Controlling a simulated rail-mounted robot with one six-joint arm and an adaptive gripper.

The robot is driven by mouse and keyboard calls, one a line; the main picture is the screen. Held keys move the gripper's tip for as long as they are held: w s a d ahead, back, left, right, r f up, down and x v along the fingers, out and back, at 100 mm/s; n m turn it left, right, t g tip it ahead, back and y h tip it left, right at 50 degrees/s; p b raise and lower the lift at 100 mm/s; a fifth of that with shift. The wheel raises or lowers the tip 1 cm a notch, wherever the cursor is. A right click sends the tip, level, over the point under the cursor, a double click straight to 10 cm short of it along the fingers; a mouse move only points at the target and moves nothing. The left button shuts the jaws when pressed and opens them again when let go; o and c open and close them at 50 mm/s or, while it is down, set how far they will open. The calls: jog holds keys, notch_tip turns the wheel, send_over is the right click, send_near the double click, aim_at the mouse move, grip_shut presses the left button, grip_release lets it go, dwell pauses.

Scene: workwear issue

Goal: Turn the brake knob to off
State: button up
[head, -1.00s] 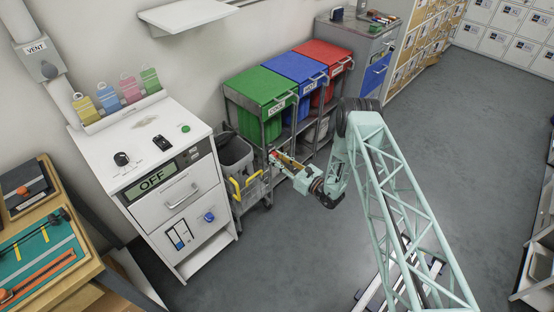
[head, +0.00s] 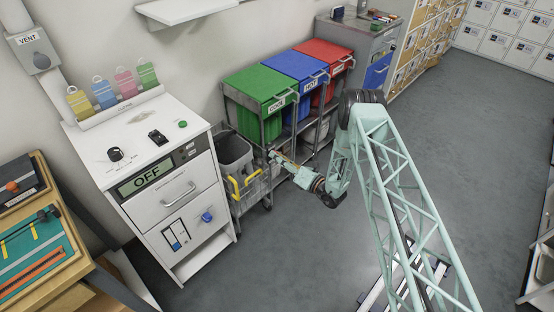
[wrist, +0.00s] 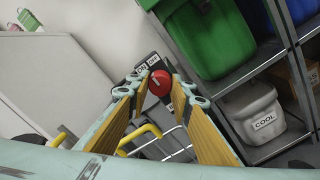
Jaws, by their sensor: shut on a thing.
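The brake knob (wrist: 159,84) is round and red with a pale mark on its face. In the wrist view it sits in front of a dark plate (wrist: 153,65) with white labels that seem to read ON and OFF. My gripper (wrist: 157,88) has its two wood-coloured finger pads on either side of the knob, shut on it. I cannot tell for certain which label the mark points to. In the head view my gripper (head: 274,157) is at the cart with the grey bin, and the knob cannot be made out there.
The wheeled cart has a yellow handle (head: 245,184) and a grey bin (head: 235,155). A white cabinet (head: 150,215) with an OFF display stands left. A rack with green (head: 258,90), blue (head: 295,68) and red (head: 325,57) bins stands close behind my gripper. Floor at right is clear.

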jog(key=shift+m+b, duration=1.3)
jog(key=shift+m, duration=3.2)
jog(key=o, duration=0.8)
jog(key=shift+o, duration=0.2)
jog(key=shift+d, duration=0.1)
jog(key=v, duration=1.1)
jog(key=shift+s+d, duration=0.3)
